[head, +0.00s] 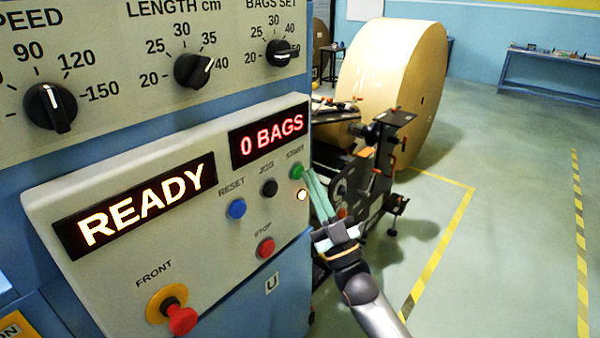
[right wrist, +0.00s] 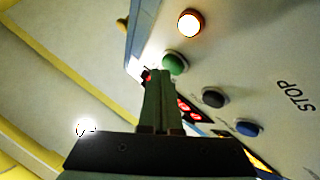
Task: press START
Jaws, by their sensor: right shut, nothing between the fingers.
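The green START button (head: 296,172) sits at the upper right edge of the sloped control panel (head: 110,200). It also shows in the right wrist view (right wrist: 175,63), beside my fingertips. My right gripper (head: 309,176) is shut and empty, its long greenish fingers pointing up at the button from the right. In the right wrist view the closed fingertips (right wrist: 158,72) are very close to the button; I cannot tell whether they touch it. The status display (head: 135,205) reads READY, and the counter display (head: 268,135) reads 0 BAGS. My left gripper is not in view.
Near START are a lit lamp (head: 302,196), a black JOG button (head: 268,187), a blue RESET button (head: 236,208) and a red STOP button (head: 265,248). A red FRONT knob (head: 180,318) stands out lower left. A large kraft roll (head: 385,85) stands behind. Floor at right is clear.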

